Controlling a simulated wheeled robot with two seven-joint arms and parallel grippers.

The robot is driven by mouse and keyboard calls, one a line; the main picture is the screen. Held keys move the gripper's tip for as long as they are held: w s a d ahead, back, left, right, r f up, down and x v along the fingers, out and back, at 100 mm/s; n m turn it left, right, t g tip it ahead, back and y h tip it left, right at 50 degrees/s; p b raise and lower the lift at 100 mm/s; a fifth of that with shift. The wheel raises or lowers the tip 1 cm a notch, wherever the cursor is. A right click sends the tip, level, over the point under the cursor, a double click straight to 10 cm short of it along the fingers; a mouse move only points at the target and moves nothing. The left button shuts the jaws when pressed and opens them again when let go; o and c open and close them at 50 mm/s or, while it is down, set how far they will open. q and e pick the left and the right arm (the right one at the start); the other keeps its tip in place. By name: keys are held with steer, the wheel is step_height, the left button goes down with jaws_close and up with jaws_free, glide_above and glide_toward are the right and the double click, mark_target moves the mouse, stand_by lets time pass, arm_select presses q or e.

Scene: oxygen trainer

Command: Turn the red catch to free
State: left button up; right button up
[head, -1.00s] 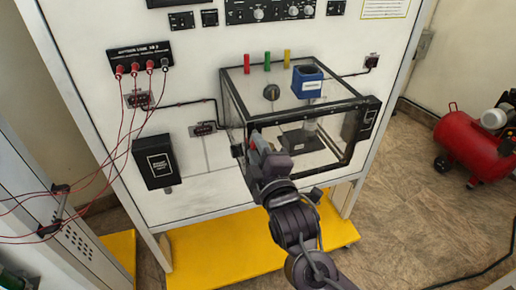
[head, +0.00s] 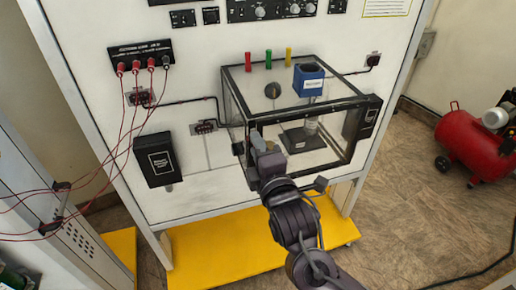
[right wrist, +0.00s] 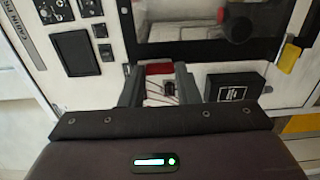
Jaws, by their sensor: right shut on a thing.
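The red catch (right wrist: 160,69) shows in the right wrist view as a small red block between the fingertips of my right gripper (right wrist: 159,75). The fingers are shut on it, one at each side. In the head view my right gripper (head: 258,146) is at the front left upright of the clear box (head: 296,112), and it hides the catch there. I cannot read the catch's exact angle. My left gripper is not in view.
A black box (head: 155,160) hangs to the left. Red leads (head: 122,105) hang further left. A red tank (head: 462,140) stands at the right.

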steer(key=shift+w+d+r, duration=0.1)
steer(key=shift+r, duration=0.1)
steer(key=o, duration=0.7)
steer(key=shift+o, duration=1.2)
steer(key=shift+w+f, duration=0.1)
steer(key=shift+o, duration=0.2)
steer(key=shift+w+f, duration=0.1)
steer(key=b+v, duration=0.3)
steer(key=v, duration=0.4)
steer(key=shift+s, duration=0.4)
steer(key=shift+w, duration=0.1)
